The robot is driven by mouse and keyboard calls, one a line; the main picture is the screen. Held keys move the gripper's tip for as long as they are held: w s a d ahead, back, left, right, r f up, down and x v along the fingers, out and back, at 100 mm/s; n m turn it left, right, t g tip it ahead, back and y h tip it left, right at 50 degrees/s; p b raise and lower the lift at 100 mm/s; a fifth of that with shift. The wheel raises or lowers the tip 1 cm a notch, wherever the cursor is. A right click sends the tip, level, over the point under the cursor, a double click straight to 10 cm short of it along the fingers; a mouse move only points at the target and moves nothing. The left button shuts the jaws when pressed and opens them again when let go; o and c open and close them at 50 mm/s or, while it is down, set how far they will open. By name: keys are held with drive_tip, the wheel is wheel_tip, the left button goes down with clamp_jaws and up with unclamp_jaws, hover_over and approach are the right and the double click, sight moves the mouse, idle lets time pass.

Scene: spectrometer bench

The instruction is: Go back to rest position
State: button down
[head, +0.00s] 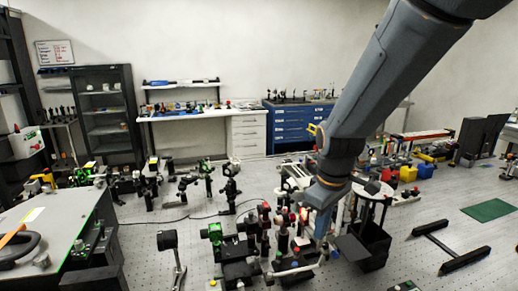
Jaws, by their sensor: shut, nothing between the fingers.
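My arm reaches down from the upper right of the head view over the optical bench (400,262). My gripper (322,236) is at its lower end, small and pointing down among the bench parts. It is shut and holds nothing. Its fingertips are hard to make out against the dark parts behind and beside it, and I cannot tell whether it touches any of them.
Several black optical mounts (168,240) crowd the bench left of and below my gripper. A black stand (372,245) is close on its right. A large grey instrument (45,235) fills the lower left. A green mat (489,210) lies right, with barer bench around it.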

drive_tip(key=s+d+f+m, duration=0.3)
drive_tip(key=s+d+m, duration=0.1)
drive_tip(key=s+m, duration=0.45)
wheel_tip(320, 180, down, 12)
drive_tip(key=b, duration=1)
drive_tip(key=shift+r, duration=0.1)
